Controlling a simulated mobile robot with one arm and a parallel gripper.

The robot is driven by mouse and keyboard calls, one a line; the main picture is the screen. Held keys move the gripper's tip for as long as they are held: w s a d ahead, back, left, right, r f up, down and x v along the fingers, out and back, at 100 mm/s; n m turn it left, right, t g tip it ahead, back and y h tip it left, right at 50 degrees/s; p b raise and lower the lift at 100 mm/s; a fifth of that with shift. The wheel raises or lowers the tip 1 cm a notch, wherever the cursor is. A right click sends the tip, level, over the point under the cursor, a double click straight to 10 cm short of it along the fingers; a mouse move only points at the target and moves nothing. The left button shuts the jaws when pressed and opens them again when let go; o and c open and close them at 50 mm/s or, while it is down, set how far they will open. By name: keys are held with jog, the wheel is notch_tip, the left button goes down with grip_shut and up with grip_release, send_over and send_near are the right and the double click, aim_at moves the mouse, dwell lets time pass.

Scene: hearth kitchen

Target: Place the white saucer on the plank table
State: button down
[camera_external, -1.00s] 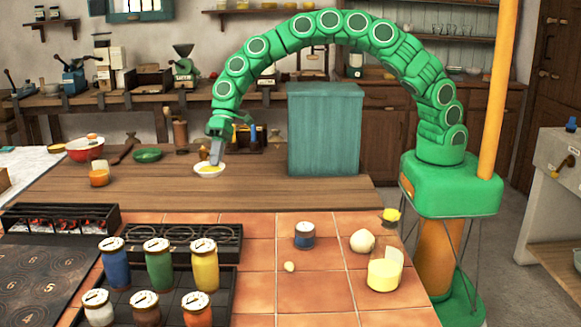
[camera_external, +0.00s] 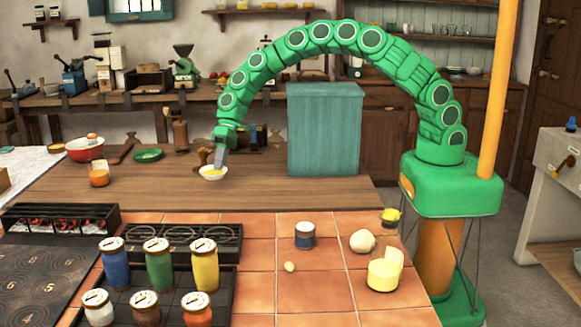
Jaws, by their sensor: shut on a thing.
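The white saucer (camera_external: 213,176) is a small shallow white dish with something yellow in it. It is at the plank table (camera_external: 270,192), near the middle of its wooden top; I cannot tell whether it touches the wood or hangs just above it. My gripper (camera_external: 219,166) points down and is shut on the saucer's rim at the back right side. The far fingertip is hard to make out at this size.
A teal box (camera_external: 325,130) stands right of my gripper. A green dish (camera_external: 147,155), a red bowl (camera_external: 85,149) and an orange jar (camera_external: 99,178) are to the left. The tiled counter (camera_external: 310,290) in front holds several jars. Bare planks surround the saucer.

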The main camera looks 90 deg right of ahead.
jog(key=shift+f, duration=1.95)
jog(key=shift+f, duration=0.1)
jog(key=c, duration=1.6)
grip_release()
jog(key=shift+o, duration=0.2)
